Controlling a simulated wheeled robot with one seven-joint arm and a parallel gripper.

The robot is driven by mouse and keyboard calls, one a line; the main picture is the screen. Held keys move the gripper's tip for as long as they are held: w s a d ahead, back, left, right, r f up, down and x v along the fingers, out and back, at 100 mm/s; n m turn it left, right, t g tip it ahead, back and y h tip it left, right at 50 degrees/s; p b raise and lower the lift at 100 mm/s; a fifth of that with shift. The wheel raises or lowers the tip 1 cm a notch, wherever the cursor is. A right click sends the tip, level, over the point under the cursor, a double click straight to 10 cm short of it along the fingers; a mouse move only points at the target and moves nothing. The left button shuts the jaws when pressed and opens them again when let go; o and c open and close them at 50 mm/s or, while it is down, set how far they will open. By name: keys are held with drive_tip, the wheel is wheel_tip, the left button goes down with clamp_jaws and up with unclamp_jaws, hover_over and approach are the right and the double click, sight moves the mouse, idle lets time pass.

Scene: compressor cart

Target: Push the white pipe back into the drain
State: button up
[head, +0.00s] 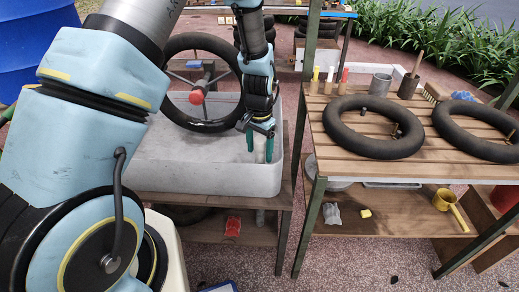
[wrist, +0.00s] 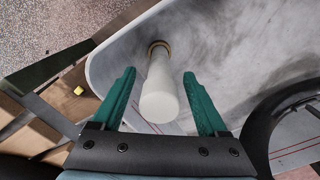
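The white pipe (wrist: 160,90) shows in the wrist view. Its far end meets a brownish ring, the drain (wrist: 158,46), in the grey basin (wrist: 112,66). Its near end points toward my wrist camera. My gripper (wrist: 159,76) is open, with one green finger on each side of the pipe and visible gaps between. In the head view my gripper (head: 260,146) points down at the right end of the grey basin (head: 215,180).
A black tyre with a red-ended hub (head: 196,98) stands in the basin, left of my gripper. A slatted wooden table (head: 400,171) with inner tubes (head: 373,147) stands to the right. Red and yellow items lie on lower shelves. A narrow gap separates basin stand and table.

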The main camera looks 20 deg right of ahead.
wheel_tip(320, 180, up, 11)
drive_tip(key=shift+f+b, duration=0.1)
drive_tip(key=shift+b, duration=0.65)
drive_tip(key=shift+a, duration=0.1)
